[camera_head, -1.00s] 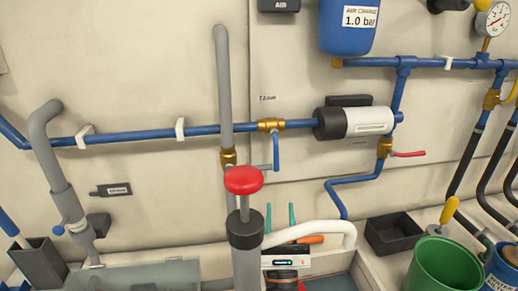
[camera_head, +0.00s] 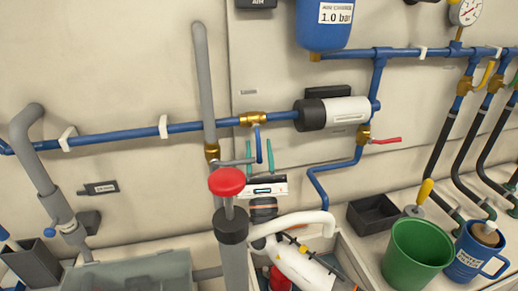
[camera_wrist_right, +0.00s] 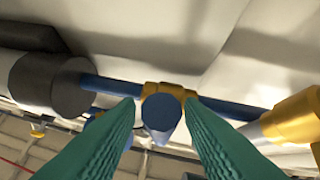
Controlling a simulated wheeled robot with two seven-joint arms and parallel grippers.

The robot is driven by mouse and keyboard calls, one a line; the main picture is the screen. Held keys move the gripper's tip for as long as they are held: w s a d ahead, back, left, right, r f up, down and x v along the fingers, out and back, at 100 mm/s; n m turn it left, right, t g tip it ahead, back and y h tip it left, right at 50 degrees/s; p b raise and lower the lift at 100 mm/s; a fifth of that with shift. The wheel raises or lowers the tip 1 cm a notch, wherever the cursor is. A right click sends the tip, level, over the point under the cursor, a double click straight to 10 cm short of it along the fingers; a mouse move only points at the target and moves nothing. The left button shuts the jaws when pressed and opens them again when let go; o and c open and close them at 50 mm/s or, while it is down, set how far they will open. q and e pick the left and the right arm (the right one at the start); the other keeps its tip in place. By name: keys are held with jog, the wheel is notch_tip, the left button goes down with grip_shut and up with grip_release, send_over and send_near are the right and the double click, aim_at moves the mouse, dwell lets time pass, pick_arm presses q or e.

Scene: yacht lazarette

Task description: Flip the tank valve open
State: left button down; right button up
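The tank valve (camera_head: 253,119) is a brass body on the blue horizontal pipe, below a small label too blurred to read. Its blue lever (camera_head: 258,145) hangs down, crosswise to the pipe. My right gripper (camera_head: 259,143) is raised from below, with its teal fingers apart, one on each side of the lever. In the right wrist view, the lever (camera_wrist_right: 161,115) shows nearly end-on between the open fingertips (camera_wrist_right: 158,108), in front of the brass body (camera_wrist_right: 168,89). I cannot tell whether a finger touches it. My left gripper is out of view.
A red-knobbed grey pump (camera_head: 228,182) stands in front, left of my right gripper. A grey vertical pipe (camera_head: 204,85) runs close left of the valve. A black-and-white cylinder (camera_head: 335,112) and a red-levered brass valve (camera_head: 364,133) are to the right. A green bucket (camera_head: 417,252) stands lower right.

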grip_shut()
dwell(0.4)
